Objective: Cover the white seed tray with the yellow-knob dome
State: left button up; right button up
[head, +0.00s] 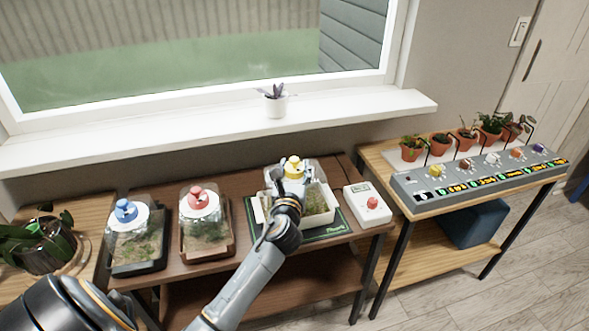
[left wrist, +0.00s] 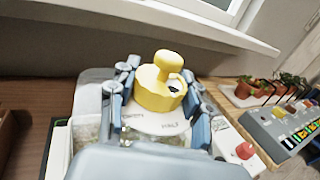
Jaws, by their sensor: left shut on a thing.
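The yellow knob (head: 292,163) tops a clear dome (head: 312,171) with a white top plate. My left gripper (head: 291,177) is shut on this knob. In the left wrist view the yellow knob (left wrist: 158,92) sits between the two fingers. The white seed tray (head: 258,208) stands on a green mat (head: 330,234), with green seedlings inside. The dome is over the back part of the tray in the head view. My gripper and arm hide much of both, so I cannot tell whether the dome rests on the rim. My right gripper is not in view.
A blue-knob dome (head: 125,211) covers a black tray, and a red-knob dome (head: 198,202) covers a brown tray, both to the left. A white box with a red button (head: 368,204) stands close on the right. A windowsill (head: 200,130) runs behind.

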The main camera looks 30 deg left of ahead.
pick_arm(q)
jog(key=shift+f, duration=0.75)
dwell(0.9)
jog(key=shift+f+b, duration=0.15)
jog(key=shift+b, duration=0.2)
jog(key=shift+f+b, duration=0.5)
jog(key=shift+f, duration=0.25)
dwell(0.5)
jog(key=o, duration=1.3)
jog(key=shift+f, duration=0.1)
